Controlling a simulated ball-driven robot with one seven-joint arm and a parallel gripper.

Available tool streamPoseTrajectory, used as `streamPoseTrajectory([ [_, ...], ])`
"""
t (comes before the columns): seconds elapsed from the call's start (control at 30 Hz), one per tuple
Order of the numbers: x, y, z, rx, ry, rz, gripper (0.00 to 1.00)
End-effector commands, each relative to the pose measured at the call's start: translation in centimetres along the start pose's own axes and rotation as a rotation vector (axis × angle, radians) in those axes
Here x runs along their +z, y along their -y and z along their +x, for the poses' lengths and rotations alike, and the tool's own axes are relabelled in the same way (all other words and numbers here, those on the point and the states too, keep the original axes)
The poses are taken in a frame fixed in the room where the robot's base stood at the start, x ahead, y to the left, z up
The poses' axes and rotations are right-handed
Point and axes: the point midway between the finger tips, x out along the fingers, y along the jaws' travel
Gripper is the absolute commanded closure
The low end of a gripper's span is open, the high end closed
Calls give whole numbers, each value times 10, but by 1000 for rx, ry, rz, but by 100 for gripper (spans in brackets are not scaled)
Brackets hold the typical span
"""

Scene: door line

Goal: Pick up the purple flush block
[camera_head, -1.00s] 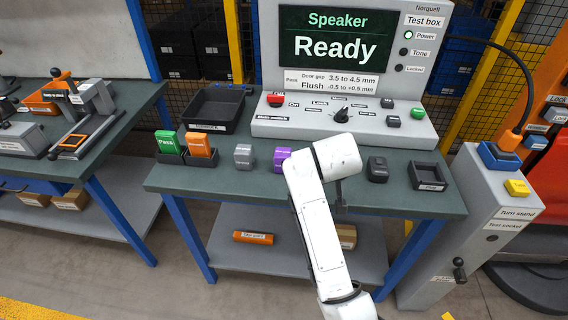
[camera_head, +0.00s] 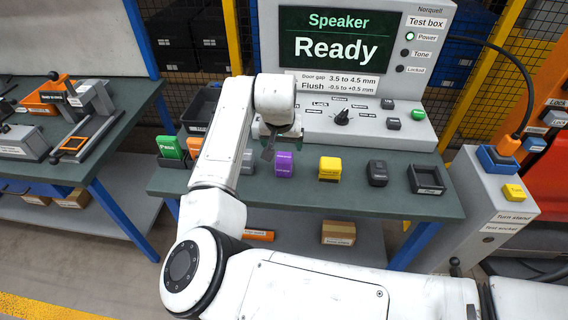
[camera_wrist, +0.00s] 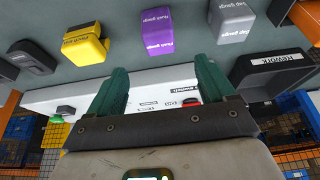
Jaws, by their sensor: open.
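The purple flush block (camera_head: 284,164) stands upright on the green bench top, between a grey block and a yellow block. In the wrist view the purple flush block (camera_wrist: 171,31) shows at the top middle, with its label upside down, beyond my fingertips. My gripper (camera_head: 279,140) is above the bench, slightly left of the purple block in the head view. In the wrist view my gripper (camera_wrist: 158,80) has its two green fingers apart with nothing between them. The block is not touched by the fingers in the wrist view.
A grey gap block (camera_head: 248,160) is left of the purple one, partly behind my arm. A yellow block (camera_head: 330,169), a black block (camera_head: 377,173) and a dark tray (camera_head: 426,178) stand to the right. The test box (camera_head: 370,118) rises behind.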

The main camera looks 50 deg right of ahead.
Motion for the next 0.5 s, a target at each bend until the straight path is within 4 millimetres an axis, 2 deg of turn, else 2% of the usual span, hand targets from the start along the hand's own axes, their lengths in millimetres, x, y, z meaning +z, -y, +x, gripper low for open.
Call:
streamPoseTrajectory([
  [0.1, 0, -1, 18, 2, 2, 1, 17],
  [0.37, 0, -1, 38, 0, 1, 0, 17],
  [0.5, 2, 0, 56, 0, 2, 1, 17],
])
